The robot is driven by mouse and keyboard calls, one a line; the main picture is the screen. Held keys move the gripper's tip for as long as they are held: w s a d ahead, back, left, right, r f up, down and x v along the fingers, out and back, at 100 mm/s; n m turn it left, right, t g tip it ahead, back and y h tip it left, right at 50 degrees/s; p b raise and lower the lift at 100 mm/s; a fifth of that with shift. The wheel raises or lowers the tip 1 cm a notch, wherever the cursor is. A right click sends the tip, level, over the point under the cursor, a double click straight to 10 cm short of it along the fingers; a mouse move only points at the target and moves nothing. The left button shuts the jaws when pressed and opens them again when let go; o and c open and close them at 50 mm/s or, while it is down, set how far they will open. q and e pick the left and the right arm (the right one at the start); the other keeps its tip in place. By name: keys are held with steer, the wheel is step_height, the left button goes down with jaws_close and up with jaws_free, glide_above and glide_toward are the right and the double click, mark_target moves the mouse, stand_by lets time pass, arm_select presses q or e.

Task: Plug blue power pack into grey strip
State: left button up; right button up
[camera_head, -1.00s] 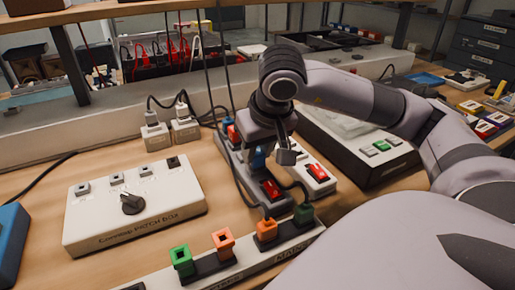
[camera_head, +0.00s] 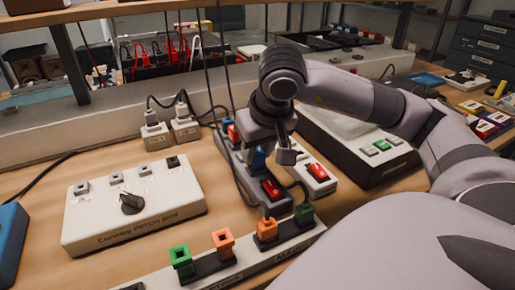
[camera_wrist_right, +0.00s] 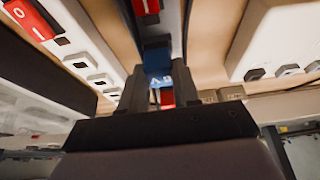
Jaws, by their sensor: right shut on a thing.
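The grey strip (camera_head: 235,168) lies on the workbench in the middle of the head view, with a red rocker switch (camera_head: 272,189) at its near end. My right gripper (camera_head: 271,155) points down over the strip and is shut on the blue power pack (camera_head: 258,160). In the right wrist view the blue pack (camera_wrist_right: 157,60) shows between the dark fingers, over the strip. Whether it is seated in a socket is hidden. A blue plug (camera_head: 227,123) and a red plug (camera_head: 233,134) stand at the strip's far end. My left gripper is not in view.
A white strip (camera_head: 315,172) with a red switch lies close on the right. In front, another strip (camera_head: 215,265) holds green and orange plugs. A white patch box (camera_head: 133,205) stands left. Cables run near the grey strip. Bare bench lies between box and strip.

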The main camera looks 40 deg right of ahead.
stand_by(0.3)
steer(key=o, duration=1)
steer(key=shift+o, duration=0.2)
steer(key=shift+v, duration=1.2)
arm_select(q)
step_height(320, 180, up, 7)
steer(key=p, duration=0.6)
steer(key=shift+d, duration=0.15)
arm_select(e)
steer(key=w+d+r+v, duration=0.1)
steer(key=w+v, duration=0.1)
steer(key=v, duration=0.8)
steer(key=shift+a, duration=0.15)
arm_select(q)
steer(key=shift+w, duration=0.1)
arm_select(e)
steer(key=shift+s, duration=0.1)
